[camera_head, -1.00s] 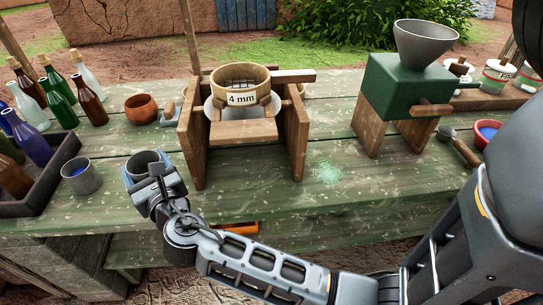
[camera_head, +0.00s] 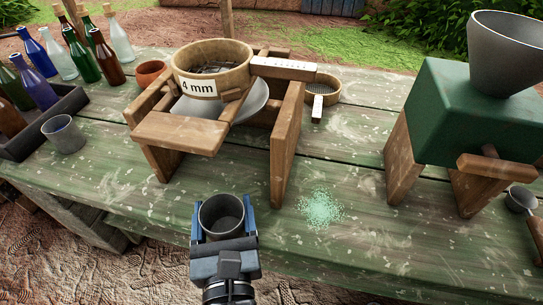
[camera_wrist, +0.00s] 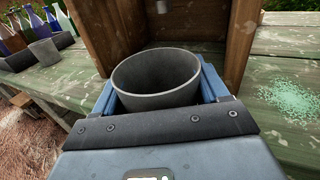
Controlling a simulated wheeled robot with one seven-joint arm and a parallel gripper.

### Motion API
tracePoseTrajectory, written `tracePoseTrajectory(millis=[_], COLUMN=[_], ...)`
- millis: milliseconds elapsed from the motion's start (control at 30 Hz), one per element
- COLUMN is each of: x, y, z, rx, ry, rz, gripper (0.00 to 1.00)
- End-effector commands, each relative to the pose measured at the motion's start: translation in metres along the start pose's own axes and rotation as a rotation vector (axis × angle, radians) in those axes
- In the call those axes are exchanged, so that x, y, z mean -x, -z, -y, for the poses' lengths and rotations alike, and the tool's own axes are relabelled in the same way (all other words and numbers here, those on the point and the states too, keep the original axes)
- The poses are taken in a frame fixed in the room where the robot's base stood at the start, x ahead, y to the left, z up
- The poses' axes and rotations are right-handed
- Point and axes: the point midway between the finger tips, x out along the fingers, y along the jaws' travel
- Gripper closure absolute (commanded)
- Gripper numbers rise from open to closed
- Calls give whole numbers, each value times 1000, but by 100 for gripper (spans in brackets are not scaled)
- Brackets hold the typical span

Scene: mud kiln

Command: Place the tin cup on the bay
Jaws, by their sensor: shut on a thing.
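A grey tin cup (camera_head: 222,212) is held upright between the blue fingers of my gripper (camera_head: 223,222), at the front edge of the green table. In the wrist view the cup (camera_wrist: 157,92) sits between the gripper's fingers (camera_wrist: 158,95), with its open mouth up and a dark grey inside. No marked bay can be made out. The wooden sieve stand (camera_head: 180,133) has an open space between its side boards, behind the cup. In the wrist view the boards (camera_wrist: 238,45) rise beyond the cup on both sides.
A second grey cup (camera_head: 63,134) stands at the left beside the dark bottle crate (camera_head: 52,113). A round sieve marked 4 mm (camera_head: 212,72) sits on the stand above a white bowl (camera_head: 240,103). Pale green grains (camera_head: 320,208) lie right of the stand. A green grinder (camera_head: 475,110) is further right.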

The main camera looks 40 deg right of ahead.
Motion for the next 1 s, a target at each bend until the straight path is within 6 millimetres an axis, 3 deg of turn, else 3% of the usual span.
tracePoseTrajectory(millis=[167, 600, 733, 1000], x=[-1, -103, -121, -138], y=[0, -1, -1, -1], z=[0, 0, 0, 0], rx=[-1, -1, 0, -1], ry=[5, 6, 5, 4], rz=[1, 2, 2, 2], gripper=[56, 56, 56, 56])
